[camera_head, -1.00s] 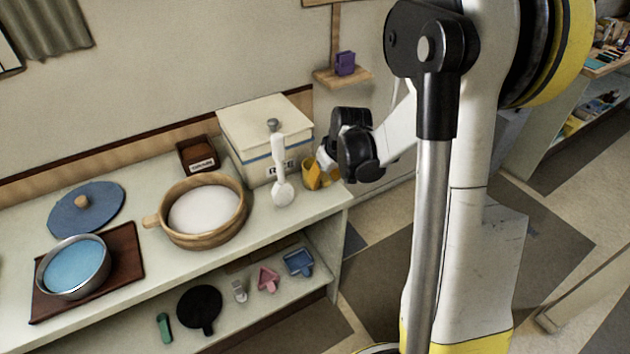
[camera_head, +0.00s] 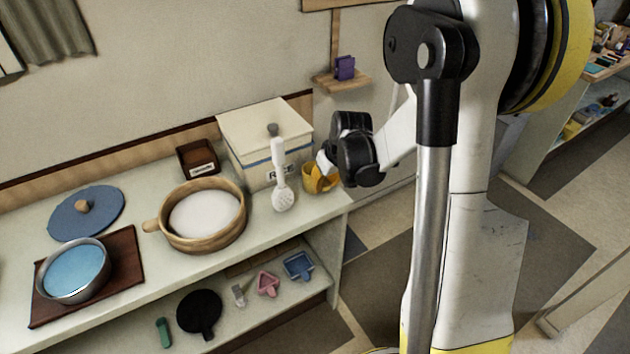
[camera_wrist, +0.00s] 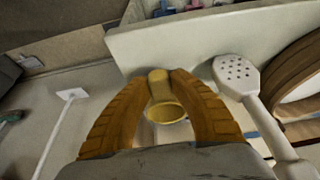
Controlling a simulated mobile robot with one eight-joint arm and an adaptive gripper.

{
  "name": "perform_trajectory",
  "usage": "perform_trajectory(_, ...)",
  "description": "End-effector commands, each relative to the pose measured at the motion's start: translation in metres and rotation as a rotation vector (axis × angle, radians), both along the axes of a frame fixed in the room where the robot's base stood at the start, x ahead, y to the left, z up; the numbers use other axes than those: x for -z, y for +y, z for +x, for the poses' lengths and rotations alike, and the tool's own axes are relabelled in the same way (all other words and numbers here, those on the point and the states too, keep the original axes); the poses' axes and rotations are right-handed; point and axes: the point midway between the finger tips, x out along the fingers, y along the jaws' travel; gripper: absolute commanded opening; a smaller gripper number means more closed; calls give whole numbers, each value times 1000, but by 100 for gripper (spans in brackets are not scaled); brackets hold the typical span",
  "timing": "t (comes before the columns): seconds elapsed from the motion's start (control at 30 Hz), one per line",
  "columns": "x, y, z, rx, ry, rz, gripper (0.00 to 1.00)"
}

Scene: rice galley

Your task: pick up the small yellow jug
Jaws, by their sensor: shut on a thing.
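The small yellow jug (camera_head: 316,181) is at the right end of the counter in the head view, beside the rice box. In the wrist view the jug (camera_wrist: 165,100) sits between the two brown fingers of my gripper (camera_wrist: 168,88). The fingers are shut on it, one on each side. In the head view my gripper (camera_head: 328,168) is at the jug, and my black wrist hides part of it. Whether the jug's base touches the counter is hard to tell.
A white perforated scoop (camera_head: 282,190) stands close left of the jug, leaning by the rice box (camera_head: 262,140). A wooden tub (camera_head: 205,240) with white contents is further left. The counter (camera_head: 130,205) ends just right of the jug. Small tools lie on the lower shelf (camera_head: 230,325).

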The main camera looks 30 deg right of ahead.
Motion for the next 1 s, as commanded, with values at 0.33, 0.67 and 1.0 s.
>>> perform_trajectory(0.33,-8,0,0,0,0,0,0)
perform_trajectory(0.67,-22,0,0,0,0,0,0)
perform_trajectory(1.0,-36,0,0,0,0,0,0)
